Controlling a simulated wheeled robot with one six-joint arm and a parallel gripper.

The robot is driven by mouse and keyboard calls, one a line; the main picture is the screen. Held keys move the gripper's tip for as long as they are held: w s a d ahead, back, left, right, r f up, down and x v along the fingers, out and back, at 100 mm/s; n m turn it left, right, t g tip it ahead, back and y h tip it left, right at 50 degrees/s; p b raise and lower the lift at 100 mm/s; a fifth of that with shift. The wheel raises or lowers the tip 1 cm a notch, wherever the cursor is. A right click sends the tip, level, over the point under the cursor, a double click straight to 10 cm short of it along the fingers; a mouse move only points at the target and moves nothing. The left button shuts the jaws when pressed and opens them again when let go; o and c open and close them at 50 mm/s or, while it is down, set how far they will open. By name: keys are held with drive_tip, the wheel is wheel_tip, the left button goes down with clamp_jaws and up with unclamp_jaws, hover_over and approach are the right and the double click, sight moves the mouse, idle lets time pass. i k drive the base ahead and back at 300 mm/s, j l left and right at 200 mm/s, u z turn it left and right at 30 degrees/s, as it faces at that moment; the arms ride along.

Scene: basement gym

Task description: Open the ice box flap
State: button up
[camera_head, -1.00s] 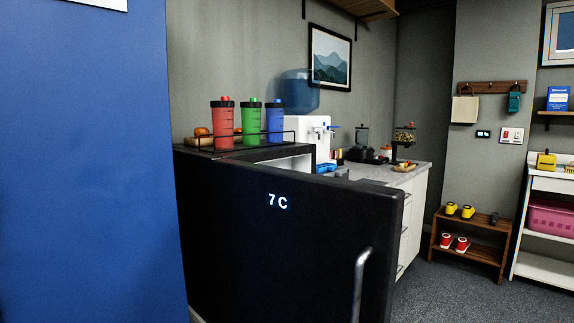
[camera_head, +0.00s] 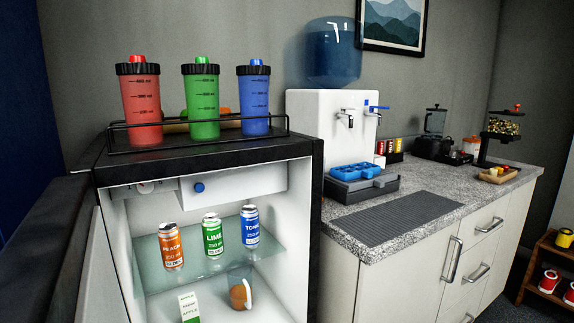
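The small black fridge (camera_head: 315,220) stands open in the head view, its white interior facing me. The ice box flap (camera_head: 240,187) is a white panel across the top of the interior, with a round blue knob (camera_head: 198,188) near its left end. The flap looks closed, flush and upright. The fridge door (camera_head: 50,225) is swung out to the left, seen nearly edge-on. My gripper is not in view.
A glass shelf below the flap holds orange, green and blue cans (camera_head: 172,247). A carton (camera_head: 189,308) and a brown item (camera_head: 240,294) sit lower. Three shaker bottles (camera_head: 203,105) stand in a black rack on top. A counter (camera_head: 375,240) adjoins on the right.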

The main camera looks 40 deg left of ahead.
sight(203, 190)
drive_tip(key=i+l+u, duration=0.15)
drive_tip(key=i+u, duration=0.3)
drive_tip(key=i+l+u, duration=0.25)
drive_tip(key=i+u, duration=0.25)
drive_tip(key=k+u, duration=0.1)
drive_tip(key=u, duration=1.2)
